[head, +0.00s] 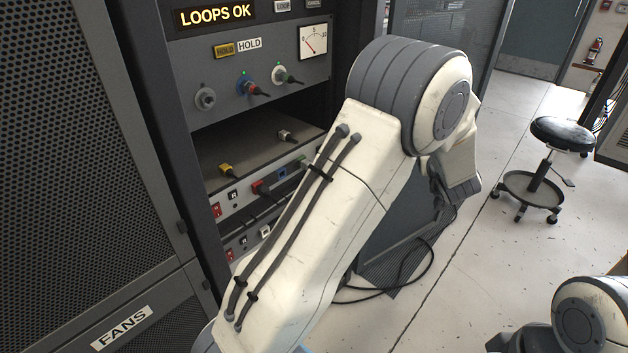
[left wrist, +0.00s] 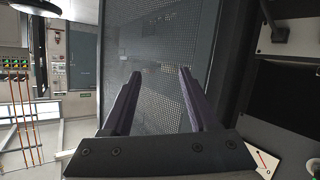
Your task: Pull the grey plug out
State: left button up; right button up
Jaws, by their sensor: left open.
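In the head view, the upper rack panel has a round grey fitting (head: 205,98) at its left end; I cannot tell whether it is a plug or an empty socket. A pale plug (head: 285,136) and a yellow plug (head: 226,169) lie on the shelf below. My left gripper (left wrist: 158,88) is open and empty in the left wrist view, facing a perforated panel. It is hidden in the head view. My right gripper is not in view.
A meter (head: 313,41) sits beside the HOLD label; a meter also shows in the left wrist view (left wrist: 264,162). A lower row holds a red plug (head: 260,187). A perforated door (head: 70,130) stands left. A black stool (head: 562,133) stands right on mostly clear floor.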

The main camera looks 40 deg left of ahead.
pick_arm(q)
jog(key=s+a+f+n+g+y+b, duration=0.1)
jog(key=a+f+n+g+y+b, duration=0.15)
jog(key=a, duration=0.35)
jog(key=a+f+n+g+y+b, duration=0.1)
jog(key=a+f+n+y, duration=0.1)
jog(key=a+f+y, duration=0.25)
jog(key=n+g+y+b, duration=0.4)
jog(key=n+g+y, duration=0.1)
jog(key=g, duration=0.3)
send_near(307, 165)
jog(key=shift+w+a+f+m, duration=0.25)
jog(key=shift+w+f, duration=0.15)
jog(key=shift+w, duration=0.1)
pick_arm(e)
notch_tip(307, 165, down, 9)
pick_arm(q)
jog(key=shift+a, duration=0.1)
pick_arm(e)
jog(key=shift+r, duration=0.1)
pick_arm(q)
jog(key=shift+t, duration=0.25)
jog(key=shift+w+a+r, duration=0.1)
jog(key=shift+w+a, duration=0.05)
jog(key=shift+a, duration=2)
jog(key=shift+w+a, duration=0.2)
jog(key=shift+a, duration=2)
jog(key=shift+p, duration=0.45)
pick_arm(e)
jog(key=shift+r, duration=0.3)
